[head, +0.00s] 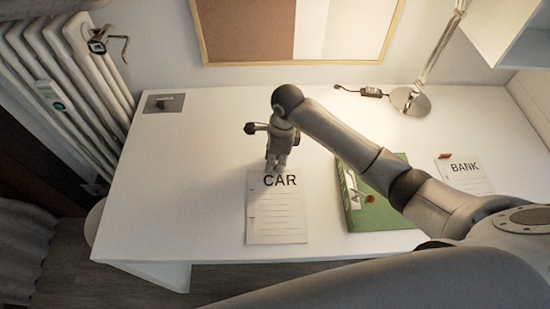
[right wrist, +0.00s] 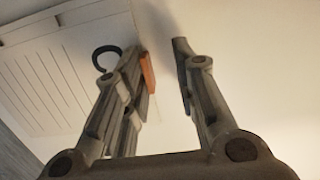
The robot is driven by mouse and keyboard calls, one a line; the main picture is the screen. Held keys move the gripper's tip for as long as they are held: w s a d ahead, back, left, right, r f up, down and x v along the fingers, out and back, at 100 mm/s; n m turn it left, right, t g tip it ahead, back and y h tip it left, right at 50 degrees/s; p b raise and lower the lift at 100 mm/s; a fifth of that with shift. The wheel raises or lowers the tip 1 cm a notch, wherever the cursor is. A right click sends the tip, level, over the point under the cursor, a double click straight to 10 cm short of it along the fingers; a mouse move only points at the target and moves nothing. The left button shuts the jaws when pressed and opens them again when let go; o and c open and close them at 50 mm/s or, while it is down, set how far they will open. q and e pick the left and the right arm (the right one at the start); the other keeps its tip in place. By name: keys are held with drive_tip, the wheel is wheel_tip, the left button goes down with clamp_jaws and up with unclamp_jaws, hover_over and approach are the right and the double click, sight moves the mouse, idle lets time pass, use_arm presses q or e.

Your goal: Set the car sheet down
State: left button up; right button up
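The car sheet (head: 277,215), white with "CAR" in black and ruled lines, appears to lie flat on the white desk, left of the green folder. My right gripper (head: 274,168) is over its top edge, pointing down. In the right wrist view, the fingers of my right gripper (right wrist: 160,48) stand apart with a gap between them. An orange tab (right wrist: 148,72) is between them, close against the left finger. The sheet (right wrist: 60,75) shows at upper left there, one curved black letter visible and the rest hidden by the finger. My left gripper is not in view.
A green folder (head: 383,217) lies right of the car sheet, partly behind my right arm. A "BANK" sheet (head: 465,181) with an orange tab is farther right. A lamp base (head: 411,101) stands at the back.

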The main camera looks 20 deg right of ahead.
drive_tip(key=shift+r, duration=0.5)
wheel_tip(320, 180, up, 11)
drive_tip(key=d+b, duration=0.1)
drive_tip(key=shift+s+d, duration=0.2)
